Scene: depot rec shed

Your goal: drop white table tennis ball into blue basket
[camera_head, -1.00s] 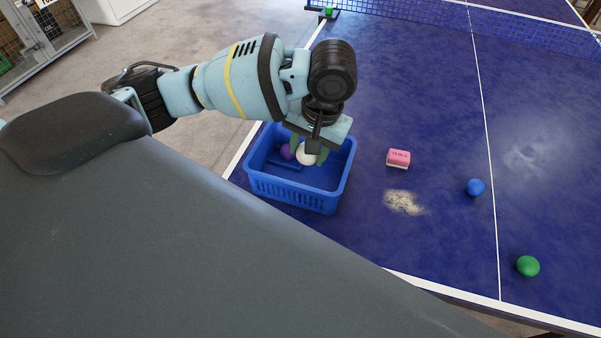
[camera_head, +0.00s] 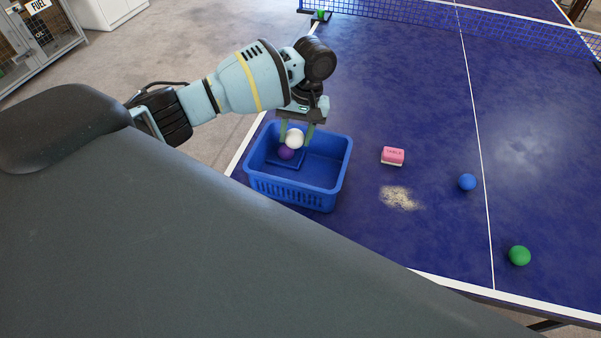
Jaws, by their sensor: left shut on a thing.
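The blue basket (camera_head: 335,178) stands on the blue table near its left edge. My left gripper (camera_head: 296,134) is over the back left part of the basket, pointing down. It is shut on the white table tennis ball (camera_head: 294,139), which sits between its two greenish fingers. In the picture the white ball overlaps the top of a purple ball (camera_head: 286,153) in the basket; I cannot tell whether they touch. My right gripper is not in view.
A pink and white block (camera_head: 392,155) lies right of the basket, with a pale powdery patch (camera_head: 400,197) below it. A blue ball (camera_head: 467,182) and a green ball (camera_head: 519,255) lie farther right. The net (camera_head: 500,25) crosses the table's back.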

